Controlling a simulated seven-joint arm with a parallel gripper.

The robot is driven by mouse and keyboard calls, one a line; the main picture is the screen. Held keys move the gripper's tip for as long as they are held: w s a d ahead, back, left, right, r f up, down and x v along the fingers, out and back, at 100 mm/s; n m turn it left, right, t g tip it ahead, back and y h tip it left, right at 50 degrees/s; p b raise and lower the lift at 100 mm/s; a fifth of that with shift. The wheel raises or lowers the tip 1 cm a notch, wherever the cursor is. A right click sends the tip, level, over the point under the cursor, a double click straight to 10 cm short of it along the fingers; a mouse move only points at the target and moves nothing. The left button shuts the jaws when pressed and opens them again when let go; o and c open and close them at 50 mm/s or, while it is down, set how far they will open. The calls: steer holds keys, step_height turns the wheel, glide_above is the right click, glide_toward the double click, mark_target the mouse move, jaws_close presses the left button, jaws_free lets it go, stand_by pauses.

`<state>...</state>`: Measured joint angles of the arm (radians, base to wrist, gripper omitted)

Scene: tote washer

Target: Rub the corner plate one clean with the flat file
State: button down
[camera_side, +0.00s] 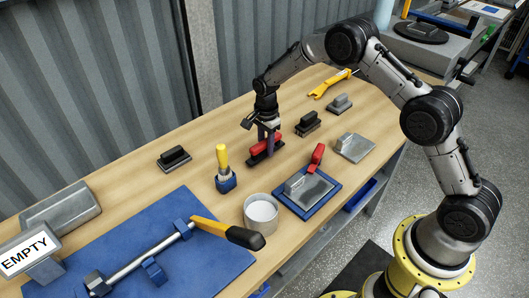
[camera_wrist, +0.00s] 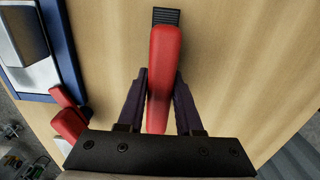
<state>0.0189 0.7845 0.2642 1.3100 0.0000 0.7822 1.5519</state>
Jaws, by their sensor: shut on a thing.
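My gripper (camera_wrist: 160,95) is shut on the red handle (camera_wrist: 165,55) of a tool with a dark ridged base, which appears to be the flat file (camera_side: 264,150). The tool is at the bench top; I cannot tell whether it touches the wood. A grey metal plate with a raised block, likely corner plate one (camera_side: 318,187), sits in a blue fixture (camera_side: 292,207) with a red clamp (camera_side: 317,156). It is toward the front right of my gripper. In the wrist view part of this plate (camera_wrist: 35,75) shows at the upper left. Any dirt is too small to tell.
A loose metal plate (camera_side: 355,147) lies right of the fixture.

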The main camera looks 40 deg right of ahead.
mark_target(266, 140)
steer(key=shift+r, duration=2.15)
steer(key=c, duration=1.1)
jaws_free()
jaws_close()
steer(key=shift+s, duration=0.1)
steer(key=s+d+r, duration=0.1)
steer(key=s+r, duration=0.1)
steer(key=s, duration=1.7)
steer(key=shift+s+r, duration=0.25)
steer(key=shift+r, duration=0.1)
